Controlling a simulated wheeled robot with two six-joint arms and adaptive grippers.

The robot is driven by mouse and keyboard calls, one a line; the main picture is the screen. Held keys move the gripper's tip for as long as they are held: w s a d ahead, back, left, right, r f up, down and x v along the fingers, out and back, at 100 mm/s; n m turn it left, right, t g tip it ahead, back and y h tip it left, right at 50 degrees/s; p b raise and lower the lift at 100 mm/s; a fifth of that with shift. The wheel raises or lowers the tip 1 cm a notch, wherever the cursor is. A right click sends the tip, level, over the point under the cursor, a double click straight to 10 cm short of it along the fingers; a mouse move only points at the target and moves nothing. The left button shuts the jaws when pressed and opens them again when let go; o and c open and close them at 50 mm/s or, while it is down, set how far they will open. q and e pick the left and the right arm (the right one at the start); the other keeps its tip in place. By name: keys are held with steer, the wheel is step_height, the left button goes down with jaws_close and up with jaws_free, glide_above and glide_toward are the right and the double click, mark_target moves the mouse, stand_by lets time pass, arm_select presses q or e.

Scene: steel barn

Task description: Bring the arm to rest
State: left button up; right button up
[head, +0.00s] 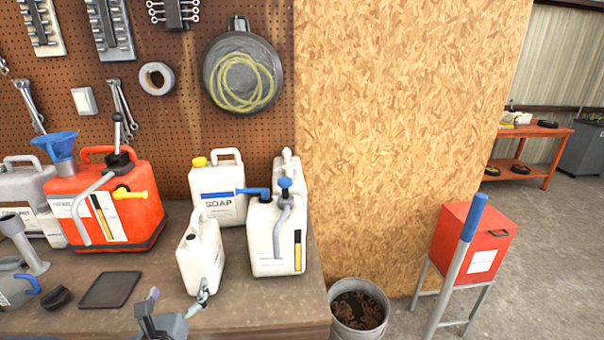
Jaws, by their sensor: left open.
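My left gripper (177,297) shows at the bottom edge of the head view, over the front of the workbench (255,310). Its two grey fingers are spread apart, with nothing seen between them. The right fingertip appears close to the base of a small white jug (200,256); I cannot tell whether they touch. Most of the left arm is below the picture. My right gripper does not show.
White jugs, one a soap jug (222,208), and a red fuel can (105,203) crowd the bench. A dark flat pad (110,289) lies left of the gripper. A metal bucket (358,312), red box on a stand (474,243) and blue-topped pole (456,264) stand right.

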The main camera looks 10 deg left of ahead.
arm_select(q)
steer(key=s+a+f+n+g+y, duration=0.2)
steer(key=s+f+n+g, duration=0.3)
steer(key=n, duration=0.7)
steer(key=s+d+f+n+g+h, duration=0.7)
steer(key=s+d+f+n, duration=0.55)
steer(key=n, duration=0.55)
step_height(320, 180, down, 27)
steer(key=s+a+g, duration=0.2)
steer(key=a+g, duration=0.1)
steer(key=s+f, duration=1.5)
steer(key=s, duration=0.2)
steer(key=shift+s+a+n+g+y, duration=0.25)
steer(key=shift+a+n+g+y, duration=0.05)
steer(key=shift+a, duration=0.15)
